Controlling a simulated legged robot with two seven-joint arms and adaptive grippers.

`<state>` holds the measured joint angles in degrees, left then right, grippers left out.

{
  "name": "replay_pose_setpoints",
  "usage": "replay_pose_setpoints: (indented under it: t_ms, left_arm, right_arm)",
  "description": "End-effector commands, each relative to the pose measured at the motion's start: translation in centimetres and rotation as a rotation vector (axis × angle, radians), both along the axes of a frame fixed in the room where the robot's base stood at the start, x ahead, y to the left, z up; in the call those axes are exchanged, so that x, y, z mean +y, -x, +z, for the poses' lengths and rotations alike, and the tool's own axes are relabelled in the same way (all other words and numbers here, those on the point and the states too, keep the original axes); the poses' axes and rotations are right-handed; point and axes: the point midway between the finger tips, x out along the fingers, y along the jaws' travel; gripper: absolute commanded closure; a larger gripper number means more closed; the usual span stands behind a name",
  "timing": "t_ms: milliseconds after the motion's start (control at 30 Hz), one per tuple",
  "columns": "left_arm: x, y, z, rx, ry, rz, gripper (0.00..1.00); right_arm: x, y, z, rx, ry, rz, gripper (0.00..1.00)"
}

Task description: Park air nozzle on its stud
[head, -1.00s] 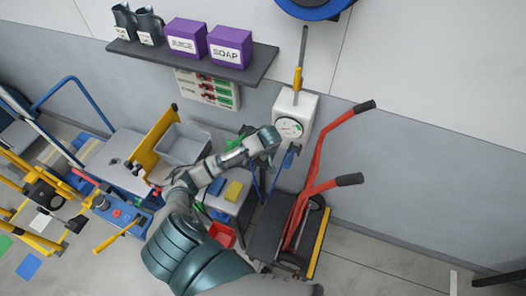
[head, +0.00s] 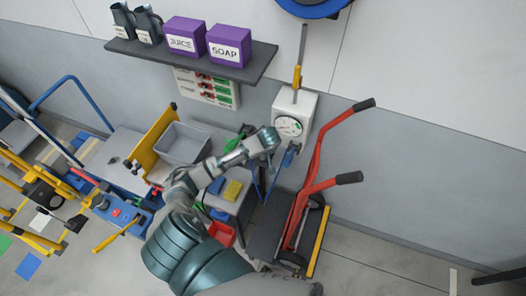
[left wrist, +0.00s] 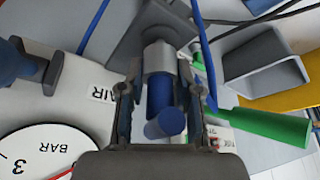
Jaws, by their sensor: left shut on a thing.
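My left gripper (head: 270,138) is beside the lower left of the white gauge box (head: 294,104) in the head view. In the left wrist view, its two fingers (left wrist: 160,108) are shut on a blue cylindrical part with a grey collar, which I take as the air nozzle (left wrist: 160,90). A dark grey block (left wrist: 150,30) lies behind the collar; I cannot tell whether they touch. An AIR label (left wrist: 103,94) and the upside-down BAR dial (left wrist: 50,150) are to the left. I cannot make out the stud for certain. My right gripper is not in view.
A blue part in a grey bracket (left wrist: 25,65) is left of the gripper. Blue hoses (left wrist: 94,25) run nearby. A green handle (left wrist: 265,125) and a grey bin (left wrist: 262,65) are to the right. A red hand truck (head: 305,190) stands right of my arm; a shelf (head: 185,60) is above.

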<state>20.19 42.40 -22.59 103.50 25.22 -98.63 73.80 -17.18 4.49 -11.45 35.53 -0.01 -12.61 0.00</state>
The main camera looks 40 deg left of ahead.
Motion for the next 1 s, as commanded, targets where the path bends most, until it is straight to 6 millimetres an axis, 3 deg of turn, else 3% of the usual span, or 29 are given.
replay_pose_setpoints:
  t_ms: [833, 867, 900, 1000]
  left_arm:
    - [0.0, 0.0, -1.2, 0.000, 0.000, 0.000, 1.00]
    - [0.0, 0.0, -1.2, 0.000, 0.000, 0.000, 0.64]
    - [0.0, 0.0, -1.2, 0.000, 0.000, 0.000, 0.56]
    - [0.0, 0.0, -1.2, 0.000, 0.000, 0.000, 0.56]
  right_arm:
    - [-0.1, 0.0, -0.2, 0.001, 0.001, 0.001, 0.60]
    - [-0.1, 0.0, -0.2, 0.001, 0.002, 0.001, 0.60]
    - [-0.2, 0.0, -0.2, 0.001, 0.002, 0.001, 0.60]
    - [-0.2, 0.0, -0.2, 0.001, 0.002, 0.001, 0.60]
